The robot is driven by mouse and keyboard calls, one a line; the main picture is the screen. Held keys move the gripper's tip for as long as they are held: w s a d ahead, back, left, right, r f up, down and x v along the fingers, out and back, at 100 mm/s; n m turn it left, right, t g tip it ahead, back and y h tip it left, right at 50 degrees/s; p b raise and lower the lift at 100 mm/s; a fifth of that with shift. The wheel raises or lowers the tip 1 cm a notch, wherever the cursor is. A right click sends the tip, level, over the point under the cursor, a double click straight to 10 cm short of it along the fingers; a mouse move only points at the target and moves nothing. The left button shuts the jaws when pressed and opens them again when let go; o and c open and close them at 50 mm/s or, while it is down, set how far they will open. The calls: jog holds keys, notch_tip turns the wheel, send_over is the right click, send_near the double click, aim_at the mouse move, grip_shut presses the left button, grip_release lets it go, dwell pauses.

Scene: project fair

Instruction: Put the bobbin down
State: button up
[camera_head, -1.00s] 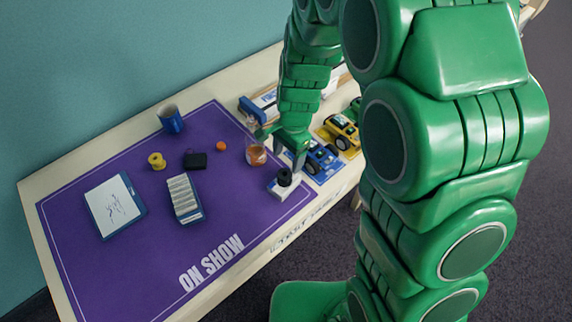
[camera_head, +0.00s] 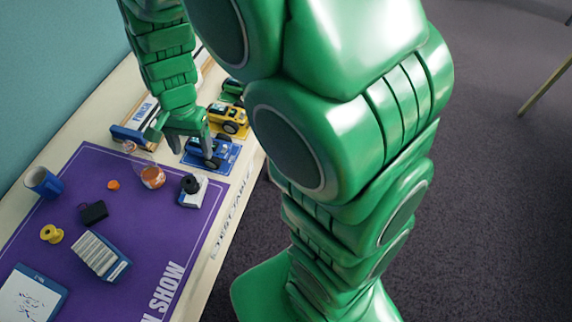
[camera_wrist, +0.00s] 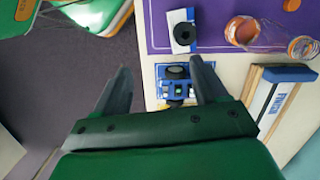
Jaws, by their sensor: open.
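A yellow bobbin (camera_head: 52,234) stands on the purple mat (camera_head: 130,222) at the left. A black, round, spool-like piece (camera_head: 190,184) with a dark centre rests on a small white and blue block (camera_head: 194,195) near the mat's right edge. That black piece also shows at the top of the wrist view (camera_wrist: 184,34). My gripper (camera_head: 190,148) is open and hangs above the blue toy car (camera_head: 210,152), beyond the black piece. In the wrist view my open fingers (camera_wrist: 160,72) are spread with nothing held between them.
A yellow car (camera_head: 230,120), a "FINISH" block (camera_head: 135,130), a blue mug (camera_head: 42,182) and a striped block (camera_head: 100,256) are around. The mat's front strip is clear.

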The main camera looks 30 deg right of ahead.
jog(key=s+d+r+n, duration=0.2)
jog(key=s+d+r, duration=0.2)
jog(key=s, duration=0.3)
jog(key=s+d+r+n, duration=0.3)
jog(key=s+d+r, duration=0.1)
jog(key=s, duration=0.4)
jog(key=s+d+r+n+h, duration=0.1)
jog(key=s+d+r+n, duration=0.1)
jog(key=s+d+r, duration=0.2)
jog(key=s+d, duration=0.1)
jog(key=s, duration=0.2)
jog(key=shift+s+d+g, duration=0.3)
jog(key=shift+s, duration=0.05)
